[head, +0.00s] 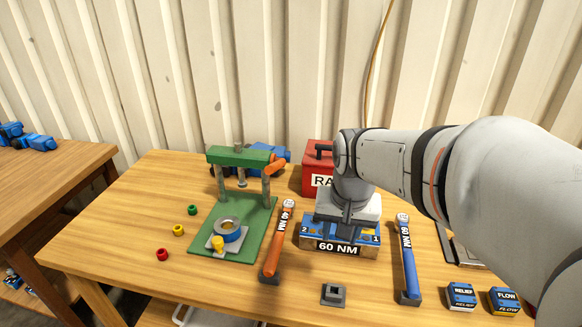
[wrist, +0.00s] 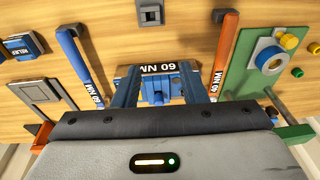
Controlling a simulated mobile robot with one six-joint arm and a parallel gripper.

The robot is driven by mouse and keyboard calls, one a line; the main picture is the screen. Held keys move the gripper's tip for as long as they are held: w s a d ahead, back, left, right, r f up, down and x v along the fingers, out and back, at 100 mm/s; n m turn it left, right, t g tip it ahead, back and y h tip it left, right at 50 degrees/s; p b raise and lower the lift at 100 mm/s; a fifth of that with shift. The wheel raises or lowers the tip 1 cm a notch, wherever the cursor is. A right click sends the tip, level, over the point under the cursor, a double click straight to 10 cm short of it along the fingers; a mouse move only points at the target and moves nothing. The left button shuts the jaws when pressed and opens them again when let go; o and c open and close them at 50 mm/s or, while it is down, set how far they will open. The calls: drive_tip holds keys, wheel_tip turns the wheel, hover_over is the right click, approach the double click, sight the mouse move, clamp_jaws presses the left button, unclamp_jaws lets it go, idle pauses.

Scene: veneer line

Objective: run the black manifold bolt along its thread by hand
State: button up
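In the wrist view the block (wrist: 155,90) shows just beyond the gripper body. I cannot make out the black bolt in either view; my gripper covers the middle of the block.
A green press stand (head: 240,155) is at left, a red box (head: 316,160) behind. A small grey socket block (head: 333,294) lies in front. Relief (head: 461,296) and flow (head: 505,300) blocks are at right.

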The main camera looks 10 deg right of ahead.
drive_tip(key=w+f+m, duration=0.1)
drive_tip(key=w+m, duration=0.1)
drive_tip(key=w, duration=0.4)
drive_tip(key=w+f+m+g+p, duration=0.1)
drive_tip(key=w+f+m, duration=0.1)
drive_tip(key=w, duration=0.5)
drive_tip(key=w+f+m+g+p, duration=0.1)
drive_tip(key=w+f+m, duration=0.1)
drive_tip(key=w, duration=0.4)
drive_tip(key=shift+w+a+f+m, duration=0.15)
drive_tip(key=shift+w+f+m, duration=0.2)
drive_tip(key=shift+m, duration=0.55)
drive_tip(key=shift+w+f+p, duration=0.15)
drive_tip(key=shift+p, duration=0.15)
wheel_tip(320, 180, down, 7)
drive_tip(key=shift+f+p, duration=0.2)
drive_tip(key=shift+p, duration=0.3)
